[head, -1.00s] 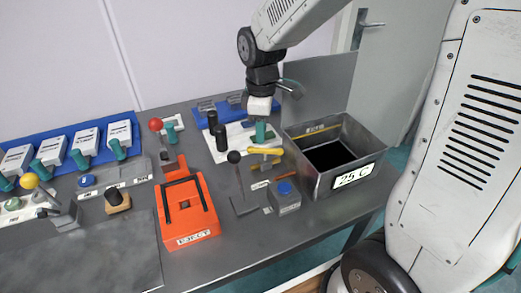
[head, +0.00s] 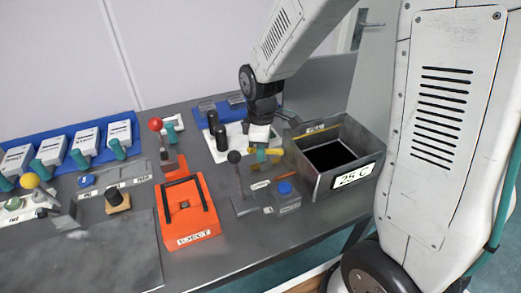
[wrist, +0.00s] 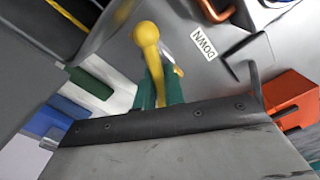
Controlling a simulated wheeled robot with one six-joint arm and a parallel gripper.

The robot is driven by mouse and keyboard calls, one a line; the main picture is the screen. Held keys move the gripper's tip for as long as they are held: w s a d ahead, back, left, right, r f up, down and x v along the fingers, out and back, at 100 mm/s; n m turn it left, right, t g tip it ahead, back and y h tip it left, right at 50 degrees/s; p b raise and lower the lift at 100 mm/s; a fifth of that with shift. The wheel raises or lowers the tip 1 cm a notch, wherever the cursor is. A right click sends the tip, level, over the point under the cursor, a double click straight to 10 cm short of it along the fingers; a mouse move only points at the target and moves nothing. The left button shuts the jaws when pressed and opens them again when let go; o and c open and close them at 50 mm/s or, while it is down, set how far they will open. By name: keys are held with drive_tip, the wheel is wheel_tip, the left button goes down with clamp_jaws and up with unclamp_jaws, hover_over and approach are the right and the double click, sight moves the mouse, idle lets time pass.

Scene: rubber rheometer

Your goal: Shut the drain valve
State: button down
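The drain valve shows as a yellow lever (head: 272,152) on the bench just left of the grey metal tank (head: 377,150) labelled "25 C". In the wrist view, the yellow lever (wrist: 146,34) has a round knob and runs down between my gripper's teal fingers. My gripper (head: 262,154) is down at the lever in the head view. In the wrist view, the fingers of my gripper (wrist: 159,85) stand close on both sides of the lever. Whether they press on it cannot be told. The valve body is largely hidden.
A black-knobbed lever (head: 236,172) stands left of the valve. A grey box with a blue button (head: 285,188) is in front. An orange "EJECT" unit (head: 188,212) and a red-knobbed lever (head: 156,126) are further left. Black cylinders (head: 220,136) stand behind.

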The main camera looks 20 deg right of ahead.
drive_tip(key=shift+w+d+m, duration=0.1)
drive_tip(key=shift+m, duration=1.05)
drive_tip(key=shift+w+d+m, duration=0.1)
drive_tip(key=shift+m, duration=1.05)
drive_tip(key=c, duration=1.5)
unclamp_jaws()
drive_tip(key=shift+r, duration=3.9)
